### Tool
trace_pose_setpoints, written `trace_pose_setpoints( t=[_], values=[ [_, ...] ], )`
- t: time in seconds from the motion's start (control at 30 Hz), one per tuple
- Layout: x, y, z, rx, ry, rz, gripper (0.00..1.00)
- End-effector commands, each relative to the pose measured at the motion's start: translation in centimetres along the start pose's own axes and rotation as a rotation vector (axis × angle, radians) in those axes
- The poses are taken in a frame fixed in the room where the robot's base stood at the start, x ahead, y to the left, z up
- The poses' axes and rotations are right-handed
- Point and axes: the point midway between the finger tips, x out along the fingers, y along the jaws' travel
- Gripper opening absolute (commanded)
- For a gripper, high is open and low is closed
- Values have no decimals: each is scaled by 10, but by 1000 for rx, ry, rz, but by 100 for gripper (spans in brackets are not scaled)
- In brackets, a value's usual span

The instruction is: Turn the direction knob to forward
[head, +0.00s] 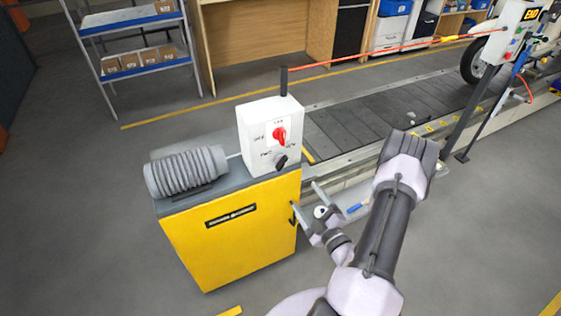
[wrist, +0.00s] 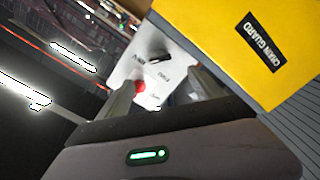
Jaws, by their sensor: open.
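The white control box (head: 258,128) stands on the yellow chain guard cabinet. On its front are a red knob (head: 279,136) and, below it, a black knob (head: 281,161) with small lettering beside it, too small to read surely. The black knob's bar looks slanted; its setting is unclear. My gripper (head: 304,195) is open and empty, right of the cabinet and below the box, apart from both knobs. In the wrist view, the black knob (wrist: 158,57) and red knob (wrist: 140,86) show upside down beyond the two fingers (wrist: 160,88).
The yellow cabinet (head: 230,235) is close on the left of my gripper. A grey ribbed cylinder (head: 186,172) lies on its top. The slat conveyor (head: 385,108) runs behind to the right, with a red cord (head: 390,52) above it. Grey floor is free in front.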

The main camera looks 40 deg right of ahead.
Motion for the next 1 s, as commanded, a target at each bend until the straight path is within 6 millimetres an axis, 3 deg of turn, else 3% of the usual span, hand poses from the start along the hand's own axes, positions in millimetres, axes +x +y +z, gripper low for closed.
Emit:
trace_pose_setpoints(
  t=[0.3, 0.5, 0.7, 1.0],
  values=[
    [94, -3, -4, -10, 17, -3, 76],
    [138, -3, -4, -9, 14, -3, 76],
    [158, -2, -4, -7, 12, -4, 76],
    [160, -1, -5, -7, 11, -3, 76]
  ],
)
